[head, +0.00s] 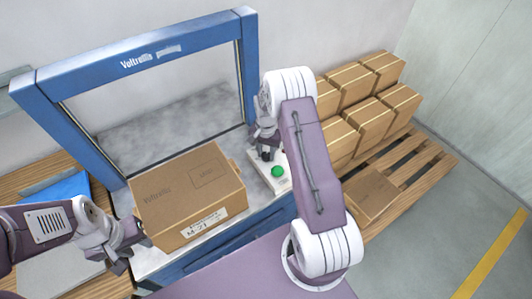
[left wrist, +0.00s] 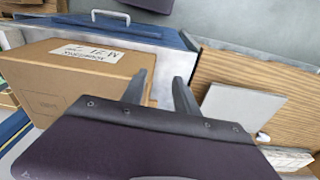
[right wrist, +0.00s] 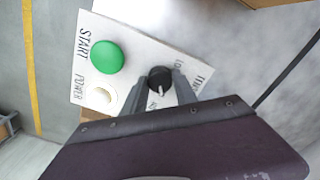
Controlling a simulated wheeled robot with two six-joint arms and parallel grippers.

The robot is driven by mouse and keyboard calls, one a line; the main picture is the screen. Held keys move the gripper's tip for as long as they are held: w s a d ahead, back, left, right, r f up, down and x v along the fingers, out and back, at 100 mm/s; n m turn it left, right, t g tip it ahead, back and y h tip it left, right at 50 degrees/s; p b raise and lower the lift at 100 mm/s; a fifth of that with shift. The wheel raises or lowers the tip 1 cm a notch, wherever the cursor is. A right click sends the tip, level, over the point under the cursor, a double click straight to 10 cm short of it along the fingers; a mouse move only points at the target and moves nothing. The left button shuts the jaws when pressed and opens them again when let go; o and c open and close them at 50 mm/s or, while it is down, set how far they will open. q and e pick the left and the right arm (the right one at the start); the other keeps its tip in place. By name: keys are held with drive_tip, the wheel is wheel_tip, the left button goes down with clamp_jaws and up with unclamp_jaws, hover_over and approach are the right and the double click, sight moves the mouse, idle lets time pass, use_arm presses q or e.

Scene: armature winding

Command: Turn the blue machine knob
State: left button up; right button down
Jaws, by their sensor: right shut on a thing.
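The blue machine (head: 86,147) has a blue frame around a grey bed. Its white control panel (right wrist: 135,55) carries a black round knob (right wrist: 160,79) with a white pointer line, a green START button (right wrist: 106,57) and a whitish POWER switch (right wrist: 102,95). My right gripper (right wrist: 162,86) is shut on the knob, one finger on each side. In the head view my right gripper (head: 266,152) is at the panel and hides the knob. My left gripper (left wrist: 160,82) is open and empty, beside the cardboard box (left wrist: 65,80); it also shows in the head view (head: 137,243).
The cardboard box (head: 186,195) sits on the machine's bed, left of the panel. Several boxes (head: 369,111) stand on a wooden pallet (head: 420,157) at the right. A wooden table (left wrist: 228,72) with a grey flat item (left wrist: 240,108) lies beside the machine.

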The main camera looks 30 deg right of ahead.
sight(266, 155)
drive_tip(key=c, duration=1)
unclamp_jaws()
drive_tip(key=shift+o, duration=0.2)
drive_tip(key=shift+r, duration=0.1)
wheel_tip(266, 155, up, 9)
drive_tip(key=shift+b, duration=0.45)
